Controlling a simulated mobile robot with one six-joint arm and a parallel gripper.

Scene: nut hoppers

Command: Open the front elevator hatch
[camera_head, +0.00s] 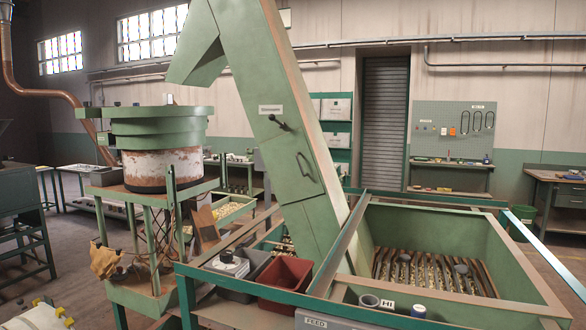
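The green elevator (318,215) is a tall slanted box duct that rises from the hopper area to the top of the view, left of centre. On its front face is a hatch panel (288,170), which looks closed and flush with the duct. A dark latch lever (280,123) sits at the panel's upper edge, under a small white label (270,109). A thin dark pull handle (306,167) is on the panel's right part. The hatch's hinge side cannot be made out. My gripper is not in view.
A green hopper (520,260) with a slatted floor stands at right. A red-brown bin (285,287) and a grey bin (240,290) sit below the elevator. A round green bowl feeder (160,128) stands left.

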